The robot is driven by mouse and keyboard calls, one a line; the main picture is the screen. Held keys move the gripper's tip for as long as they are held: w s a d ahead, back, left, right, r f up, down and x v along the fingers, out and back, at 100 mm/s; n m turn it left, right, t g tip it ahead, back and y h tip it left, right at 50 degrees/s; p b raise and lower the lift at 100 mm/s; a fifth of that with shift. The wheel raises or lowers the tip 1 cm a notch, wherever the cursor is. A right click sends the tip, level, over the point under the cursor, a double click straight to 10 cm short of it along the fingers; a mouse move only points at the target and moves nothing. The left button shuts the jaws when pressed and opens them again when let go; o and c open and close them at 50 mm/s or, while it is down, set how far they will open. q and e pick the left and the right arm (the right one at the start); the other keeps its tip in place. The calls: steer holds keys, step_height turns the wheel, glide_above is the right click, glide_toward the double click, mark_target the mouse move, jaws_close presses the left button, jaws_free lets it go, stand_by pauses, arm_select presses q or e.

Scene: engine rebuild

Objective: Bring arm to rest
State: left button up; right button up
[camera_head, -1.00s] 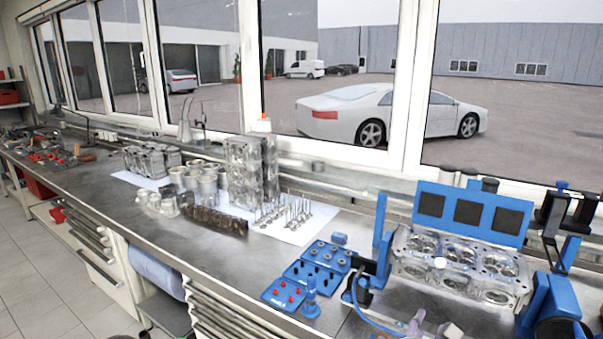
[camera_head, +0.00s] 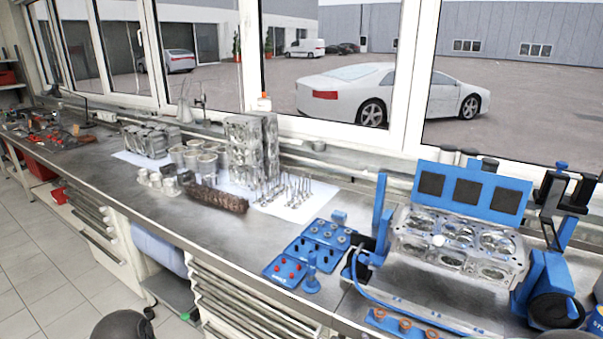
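Neither of my grippers shows in the head view. The engine cylinder head (camera_head: 455,243) sits in a blue fixture (camera_head: 545,285) on the right of the workbench (camera_head: 150,215). Three dark square pads are on a blue panel (camera_head: 472,197) behind it. A stepped blue tray (camera_head: 318,240) with red, black and grey small parts stands left of the fixture. A blue strip with orange-topped pieces (camera_head: 404,326) lies at the front edge, partly cut off by the frame.
Valves (camera_head: 285,192) stand on a white sheet (camera_head: 310,208) mid-bench. Tall metal blocks (camera_head: 245,150), pistons (camera_head: 200,160) and a dark shaft (camera_head: 217,199) are nearby. Windows line the back. Drawers (camera_head: 250,305) are below. A dark rounded object (camera_head: 122,326) is at bottom left.

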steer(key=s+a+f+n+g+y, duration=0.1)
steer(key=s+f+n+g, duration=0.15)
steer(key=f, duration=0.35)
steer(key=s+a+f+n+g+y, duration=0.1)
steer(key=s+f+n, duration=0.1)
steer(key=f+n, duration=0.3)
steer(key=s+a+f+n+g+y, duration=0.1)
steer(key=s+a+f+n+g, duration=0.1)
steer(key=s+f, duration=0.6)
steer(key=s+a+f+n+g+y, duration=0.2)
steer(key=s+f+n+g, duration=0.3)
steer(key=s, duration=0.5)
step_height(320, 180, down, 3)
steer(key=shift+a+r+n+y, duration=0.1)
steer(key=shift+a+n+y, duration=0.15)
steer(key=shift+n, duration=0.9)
